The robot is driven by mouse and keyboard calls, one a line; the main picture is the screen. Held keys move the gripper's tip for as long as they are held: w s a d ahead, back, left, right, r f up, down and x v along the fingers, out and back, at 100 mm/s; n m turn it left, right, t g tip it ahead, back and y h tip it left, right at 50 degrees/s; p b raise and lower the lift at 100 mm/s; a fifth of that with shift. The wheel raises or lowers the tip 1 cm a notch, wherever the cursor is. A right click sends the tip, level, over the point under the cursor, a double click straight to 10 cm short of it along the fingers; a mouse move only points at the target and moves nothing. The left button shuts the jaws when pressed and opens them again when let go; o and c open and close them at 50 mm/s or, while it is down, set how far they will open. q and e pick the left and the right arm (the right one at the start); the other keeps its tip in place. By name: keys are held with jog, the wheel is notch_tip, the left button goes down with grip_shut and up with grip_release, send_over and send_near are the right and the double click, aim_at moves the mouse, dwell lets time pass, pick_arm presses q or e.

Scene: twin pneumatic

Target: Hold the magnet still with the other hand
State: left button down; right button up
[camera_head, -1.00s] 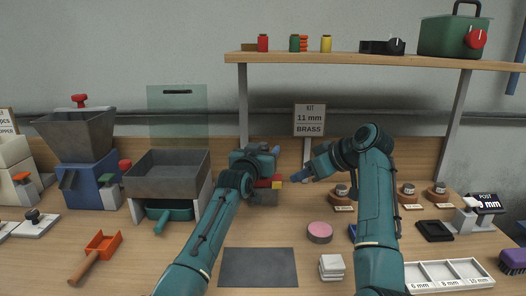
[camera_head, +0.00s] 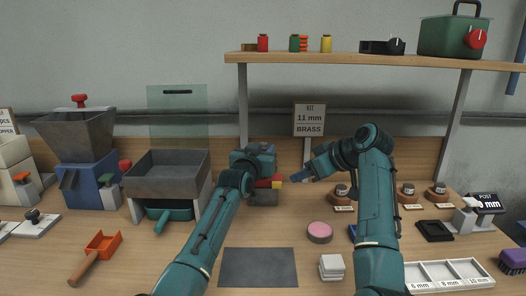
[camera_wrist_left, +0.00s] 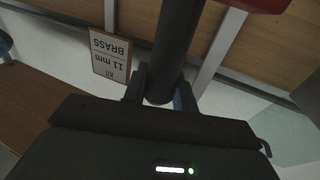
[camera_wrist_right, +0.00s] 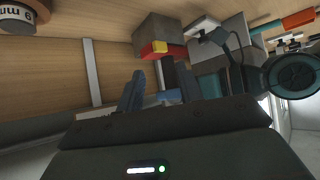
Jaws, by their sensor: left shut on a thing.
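The magnet (camera_head: 268,184) shows in the head view as a red piece with a yellow end, above a dark grey block. The right wrist view shows its red and yellow part (camera_wrist_right: 155,49) against the grey block (camera_wrist_right: 158,28); I cannot tell whether they touch. My left gripper (camera_head: 270,150) is just behind and above it. In the left wrist view this gripper (camera_wrist_left: 160,90) is shut on a dark round handle (camera_wrist_left: 176,40), seemingly the magnet's. My right gripper (camera_head: 303,178) is open and empty, a short way right of the magnet; its fingers (camera_wrist_right: 160,92) are apart.
The sign "11 mm BRASS" (camera_head: 309,120) stands behind the grippers. A grey bin (camera_head: 168,174) is to the left. A pink round pad (camera_head: 320,231), white stack (camera_head: 332,266) and dark mat (camera_head: 258,268) lie in front. A shelf (camera_head: 370,60) runs overhead.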

jog(key=shift+c, duration=0.4)
grip_shut()
dwell(1.4)
